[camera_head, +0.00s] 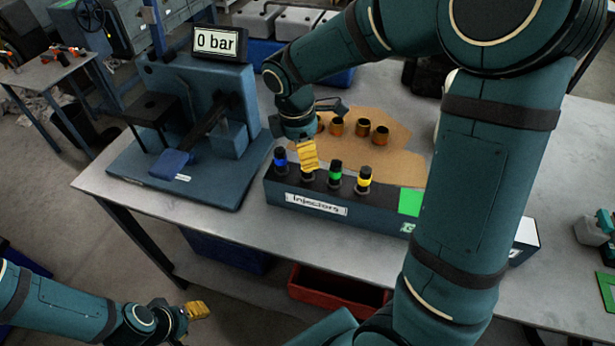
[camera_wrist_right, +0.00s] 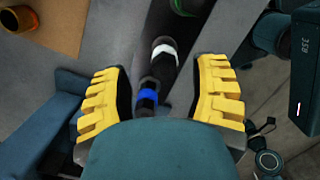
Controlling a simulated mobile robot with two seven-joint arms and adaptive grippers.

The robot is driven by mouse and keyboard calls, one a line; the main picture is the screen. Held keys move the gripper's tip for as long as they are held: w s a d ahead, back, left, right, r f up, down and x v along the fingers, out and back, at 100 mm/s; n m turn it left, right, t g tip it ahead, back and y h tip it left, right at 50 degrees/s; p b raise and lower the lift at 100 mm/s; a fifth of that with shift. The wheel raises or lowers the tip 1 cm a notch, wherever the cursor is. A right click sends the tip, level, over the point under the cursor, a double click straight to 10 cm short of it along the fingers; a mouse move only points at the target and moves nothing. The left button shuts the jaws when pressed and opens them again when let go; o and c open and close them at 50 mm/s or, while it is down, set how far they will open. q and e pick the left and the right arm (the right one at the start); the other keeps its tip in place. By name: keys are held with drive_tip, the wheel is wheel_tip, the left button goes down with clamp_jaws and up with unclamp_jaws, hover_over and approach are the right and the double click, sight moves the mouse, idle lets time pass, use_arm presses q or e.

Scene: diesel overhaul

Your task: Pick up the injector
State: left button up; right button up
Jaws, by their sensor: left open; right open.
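The dark blue injector rack (camera_head: 318,205), labelled "Injectors", stands on the table. A blue-banded injector (camera_head: 280,158), a green-banded one (camera_head: 335,172) and a yellow-banded one (camera_head: 364,179) stand upright in it. My right gripper (camera_head: 307,157) is over the rack and hides most of the injector between blue and green. In the right wrist view its yellow fingers (camera_wrist_right: 160,98) are open, with the blue-banded injector (camera_wrist_right: 147,98) and a white-banded injector (camera_wrist_right: 165,48) showing between them, not gripped. My left gripper (camera_head: 197,310) is open and empty, low in front of the table.
A blue test stand (camera_head: 170,165) with a "0 bar" display (camera_head: 220,42) stands left of the rack. Behind the rack, several copper-coloured cups (camera_head: 362,127) sit on brown cardboard (camera_head: 400,155). A red bin (camera_head: 335,292) is below the table. The table's right part is mostly clear.

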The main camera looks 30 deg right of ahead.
sight(307, 180)
drive_tip(key=f, duration=0.3)
drive_tip(key=f+b, duration=0.1)
drive_tip(key=f, duration=0.1)
drive_tip(key=shift+s+d+f, duration=0.1)
drive_tip(key=shift+s+d, duration=0.1)
drive_tip(key=shift+s, duration=0.1)
clamp_jaws()
